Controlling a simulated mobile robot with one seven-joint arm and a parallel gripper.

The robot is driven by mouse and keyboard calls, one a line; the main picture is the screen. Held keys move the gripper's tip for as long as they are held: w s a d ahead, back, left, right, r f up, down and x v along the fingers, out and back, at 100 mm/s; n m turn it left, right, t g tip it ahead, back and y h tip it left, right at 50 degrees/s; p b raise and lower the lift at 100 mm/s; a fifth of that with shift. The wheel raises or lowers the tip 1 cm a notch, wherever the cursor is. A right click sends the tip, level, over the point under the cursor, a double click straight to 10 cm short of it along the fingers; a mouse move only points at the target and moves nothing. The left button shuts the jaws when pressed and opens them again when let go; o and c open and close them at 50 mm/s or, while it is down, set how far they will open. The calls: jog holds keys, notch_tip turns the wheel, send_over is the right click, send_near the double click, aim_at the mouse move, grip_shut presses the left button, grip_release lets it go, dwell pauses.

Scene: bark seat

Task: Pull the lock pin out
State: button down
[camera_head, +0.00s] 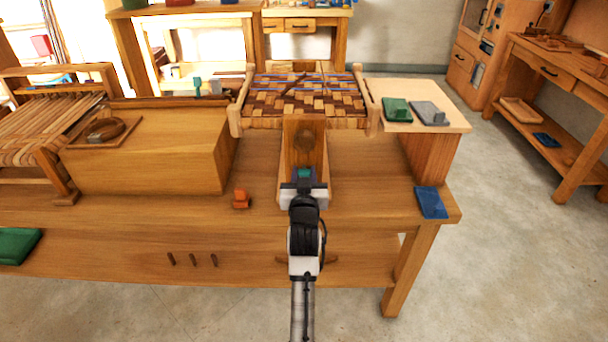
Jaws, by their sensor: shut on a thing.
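My gripper (304,184) is at the front of a narrow wooden holder (291,150) on the workbench, just below the woven seat. It is shut on a small teal piece (304,173), which looks like the lock pin. Only the top of that piece shows; my gripper and wrist hide the rest, so I cannot tell how far it sits in the holder. A round brown wooden part (306,143) lies deeper in the holder, behind the teal piece.
The woven bark seat (304,97) stands behind the holder. A large wooden box (150,165) is at left. Green and grey blocks (430,112) lie on the pale side board.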

jog(key=s, duration=0.2)
jog(key=shift+s+f, duration=0.1)
jog(key=shift+s, duration=0.25)
jog(key=c, duration=1)
grip_release()
jog(key=shift+c, duration=0.2)
jog(key=shift+s, duration=0.2)
jog(key=s+b, duration=0.1)
jog(key=s, duration=1.2)
jog(key=shift+s, duration=0.3)
